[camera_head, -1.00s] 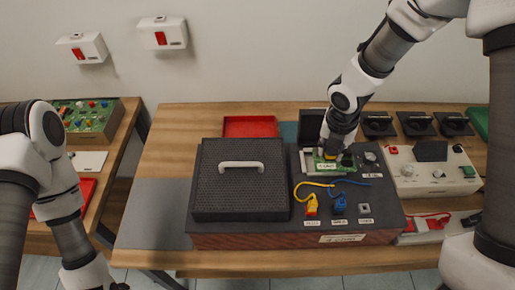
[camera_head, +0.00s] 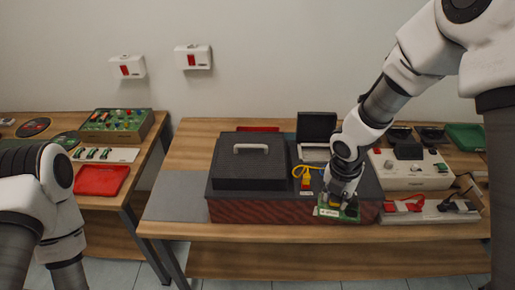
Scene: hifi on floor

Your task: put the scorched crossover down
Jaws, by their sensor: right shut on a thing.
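The scorched crossover, a small green board with a white label (camera_head: 328,212), is in my right gripper (camera_head: 341,201). The gripper is shut on it and holds it at the front edge of the dark hi-fi cabinet (camera_head: 270,212), over its front right part. Scorch marks are too small to make out. The gripper and wrist hide part of the board and the cabinet's right top. The cabinet's small black lid (camera_head: 316,128) stands open behind a pale bay (camera_head: 315,154). My left arm shows at the lower left, its gripper out of the picture.
A red tray (camera_head: 101,181) lies on the left table, before a white strip holding green boards (camera_head: 105,155). Another red tray (camera_head: 258,129) is behind the cabinet. A white instrument (camera_head: 410,173) and a green tray (camera_head: 465,137) are at right. A grey mat (camera_head: 178,197) is bare.

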